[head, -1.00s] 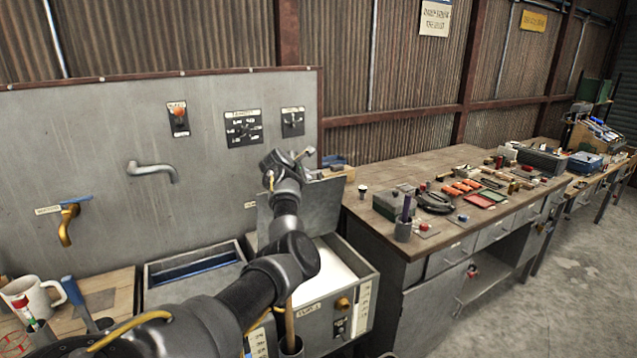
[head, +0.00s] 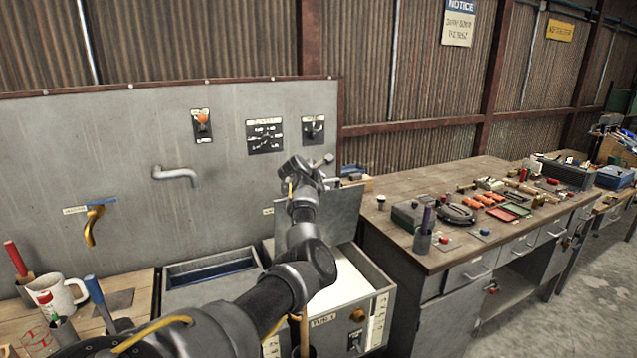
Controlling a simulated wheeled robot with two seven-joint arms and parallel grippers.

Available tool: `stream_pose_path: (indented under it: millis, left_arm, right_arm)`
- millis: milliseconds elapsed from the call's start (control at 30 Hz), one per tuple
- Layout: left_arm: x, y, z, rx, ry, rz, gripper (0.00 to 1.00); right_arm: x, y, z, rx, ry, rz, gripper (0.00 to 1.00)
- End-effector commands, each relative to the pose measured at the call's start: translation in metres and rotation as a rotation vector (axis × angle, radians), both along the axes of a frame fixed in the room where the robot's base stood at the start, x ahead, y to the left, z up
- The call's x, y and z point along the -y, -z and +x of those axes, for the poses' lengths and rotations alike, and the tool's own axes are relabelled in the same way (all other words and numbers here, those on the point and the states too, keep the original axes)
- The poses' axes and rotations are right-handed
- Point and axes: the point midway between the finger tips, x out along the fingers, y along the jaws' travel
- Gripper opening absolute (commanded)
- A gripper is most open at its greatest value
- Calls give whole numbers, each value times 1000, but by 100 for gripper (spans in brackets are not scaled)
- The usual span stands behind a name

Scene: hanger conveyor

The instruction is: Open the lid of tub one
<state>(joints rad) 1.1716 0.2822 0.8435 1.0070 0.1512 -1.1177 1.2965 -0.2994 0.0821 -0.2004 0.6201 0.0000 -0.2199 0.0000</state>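Tub one (head: 372,287) is a grey metal tub with a label on its front, below the back panel. Its grey lid (head: 343,217) stands up, nearly upright, at the tub's back, and white contents (head: 345,288) show inside. My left arm reaches across the tub's left part. My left gripper (head: 318,166) is at the lid's upper left edge. Whether its fingers touch the lid or are open or shut is not clear. My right gripper is not in view.
A second tub (head: 212,262) with blue inside stands open to the left. A mug (head: 62,297) and a blue-handled tool (head: 95,292) are at the lower left. A tap (head: 178,175) juts from the panel. A cluttered workbench (head: 412,177) stands right.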

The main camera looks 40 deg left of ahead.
Motion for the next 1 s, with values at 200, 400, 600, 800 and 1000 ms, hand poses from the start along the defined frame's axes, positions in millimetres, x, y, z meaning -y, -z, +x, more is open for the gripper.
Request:
stream_pose_path:
  millis: [200, 400, 600, 800, 1000]
  left_arm:
    - [6, -9, -21, 2, -2, 4, 33]
    - [13, -28, -55, 1, -4, 4, 33]
    - [20, -44, -80, 1, -3, 2, 33]
    - [24, -50, -90, 0, -1, -1, 33]
    - [24, -51, -90, 0, 0, -1, 33]
  right_arm:
    - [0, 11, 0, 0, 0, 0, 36]
    - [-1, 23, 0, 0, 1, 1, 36]
    - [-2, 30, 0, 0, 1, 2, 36]
    - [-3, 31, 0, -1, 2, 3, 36]
    - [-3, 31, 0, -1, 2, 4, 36]
